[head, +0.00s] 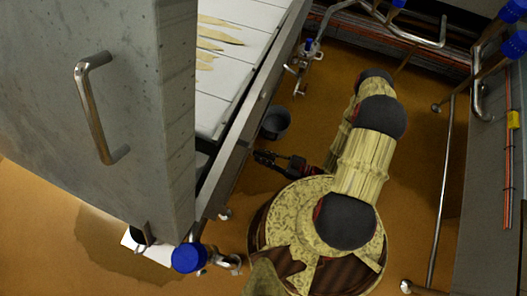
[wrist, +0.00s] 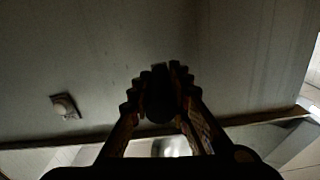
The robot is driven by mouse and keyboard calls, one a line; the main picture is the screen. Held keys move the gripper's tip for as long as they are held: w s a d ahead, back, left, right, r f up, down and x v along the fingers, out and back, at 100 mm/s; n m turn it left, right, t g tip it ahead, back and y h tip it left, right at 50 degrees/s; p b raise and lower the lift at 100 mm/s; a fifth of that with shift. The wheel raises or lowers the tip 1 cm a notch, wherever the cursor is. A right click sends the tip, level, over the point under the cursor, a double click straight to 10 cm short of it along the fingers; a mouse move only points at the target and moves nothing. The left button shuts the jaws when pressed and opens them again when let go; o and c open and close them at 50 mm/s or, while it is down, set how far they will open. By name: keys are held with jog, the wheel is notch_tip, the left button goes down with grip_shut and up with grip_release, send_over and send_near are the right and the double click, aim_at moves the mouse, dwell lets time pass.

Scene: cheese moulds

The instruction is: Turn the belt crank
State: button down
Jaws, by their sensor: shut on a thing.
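My gripper (head: 263,158) reaches left to the side frame of the belt (head: 222,55) in the head view. The belt has white slats with pale yellow scraps on it. In the wrist view my gripper (wrist: 160,85) has its two dark fingers closed around a dark rounded knob (wrist: 160,101), which looks like the crank's handle. The knob is in deep shadow. The rest of the crank is hidden or too dark to make out, so its angle cannot be told.
A large grey cabinet with a metal handle (head: 92,108) covers the left. A blue-capped fitting (head: 189,258) is at the lower left. Pipes (head: 445,185) run along the right.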

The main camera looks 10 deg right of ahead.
jog(key=shift+s+a+f, duration=0.1)
dwell(0.4)
jog(key=c, duration=1.7)
grip_release()
jog(key=shift+o, duration=0.2)
jog(key=shift+v, duration=1.05)
jog(key=v, duration=1)
